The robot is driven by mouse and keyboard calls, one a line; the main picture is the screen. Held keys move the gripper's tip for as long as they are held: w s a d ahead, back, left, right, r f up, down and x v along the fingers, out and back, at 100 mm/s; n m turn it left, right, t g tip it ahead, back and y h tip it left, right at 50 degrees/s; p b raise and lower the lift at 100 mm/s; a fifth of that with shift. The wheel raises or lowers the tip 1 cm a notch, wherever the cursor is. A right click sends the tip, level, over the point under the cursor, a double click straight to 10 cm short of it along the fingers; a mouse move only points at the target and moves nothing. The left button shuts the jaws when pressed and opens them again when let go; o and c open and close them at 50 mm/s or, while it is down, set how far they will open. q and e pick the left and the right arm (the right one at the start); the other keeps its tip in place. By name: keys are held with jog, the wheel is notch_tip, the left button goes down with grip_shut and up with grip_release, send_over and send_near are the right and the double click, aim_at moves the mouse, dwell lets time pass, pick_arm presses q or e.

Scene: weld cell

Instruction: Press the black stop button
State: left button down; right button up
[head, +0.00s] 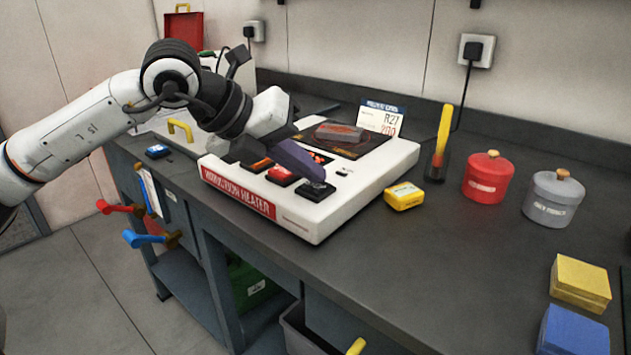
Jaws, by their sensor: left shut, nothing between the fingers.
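The white induction heater (318,225) stands on the dark bench with a red label on its front. The black button (315,191) is at its front, right of a red button (281,176). My left gripper (318,176) reaches in from the upper left over the heater. Its dark fingers are shut and empty, slanting down to the right, with the tips just at or above the back of the black button. I cannot tell whether they touch it. The gripper hides part of the control panel. My right gripper is not in view.
A grey block (339,132) lies on the heater's dark plate, with a card (382,117) behind. A yellow box (404,196), a red canister (488,177) and a grey canister (553,198) stand to the right.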

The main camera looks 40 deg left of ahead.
aim_at(308, 188)
pick_arm(q)
jog(key=shift+r+p, duration=0.55)
jog(key=shift+r, duration=0.3)
notch_tip(308, 188, up, 5)
jog(key=p, duration=0.4)
dwell(0.5)
